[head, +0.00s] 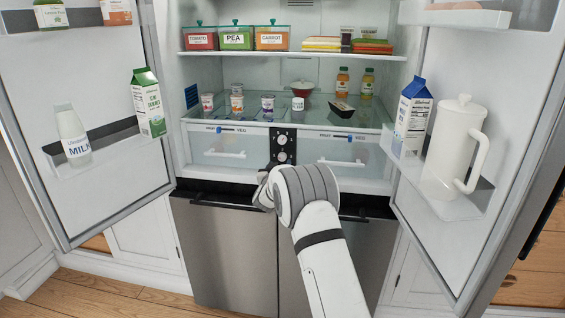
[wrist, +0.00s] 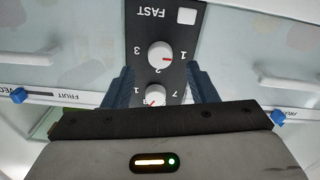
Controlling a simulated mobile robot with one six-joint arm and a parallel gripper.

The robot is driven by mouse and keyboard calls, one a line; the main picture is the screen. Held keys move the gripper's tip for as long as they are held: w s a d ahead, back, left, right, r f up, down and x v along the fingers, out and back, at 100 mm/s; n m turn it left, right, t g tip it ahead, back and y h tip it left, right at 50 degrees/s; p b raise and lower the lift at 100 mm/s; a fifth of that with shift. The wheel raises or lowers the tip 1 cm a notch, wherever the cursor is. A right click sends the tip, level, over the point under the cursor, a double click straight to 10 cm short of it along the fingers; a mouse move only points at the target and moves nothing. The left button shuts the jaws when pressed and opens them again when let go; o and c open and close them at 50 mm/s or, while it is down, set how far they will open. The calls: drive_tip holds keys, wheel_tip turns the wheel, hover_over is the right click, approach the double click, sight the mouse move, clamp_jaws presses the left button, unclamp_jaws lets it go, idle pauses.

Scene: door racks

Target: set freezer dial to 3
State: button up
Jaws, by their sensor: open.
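A dark control panel (head: 284,146) with two white round dials sits between the two drawers. In the upside-down wrist view, one dial (wrist: 160,58) has the marks 1, 2 and 3 and a "FAST" label beyond it. Its red pointer line points to the right, towards the 1. The other dial (wrist: 155,98) is marked 1 and 7, and my gripper's body partly covers that area. No freezer label is readable. My gripper (wrist: 158,74) is open and empty, with one dark blue finger on each side of the panel. I cannot tell whether the fingers touch anything.
Clear drawers (head: 224,148) with blue sliders flank the panel. Glass shelves hold cups, bottles and boxes above. Both doors stand open, with cartons, a milk bottle (head: 73,135) and a white pitcher (head: 455,145) in their racks.

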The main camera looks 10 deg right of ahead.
sight(282, 158)
drive_tip(key=shift+x, duration=1.75)
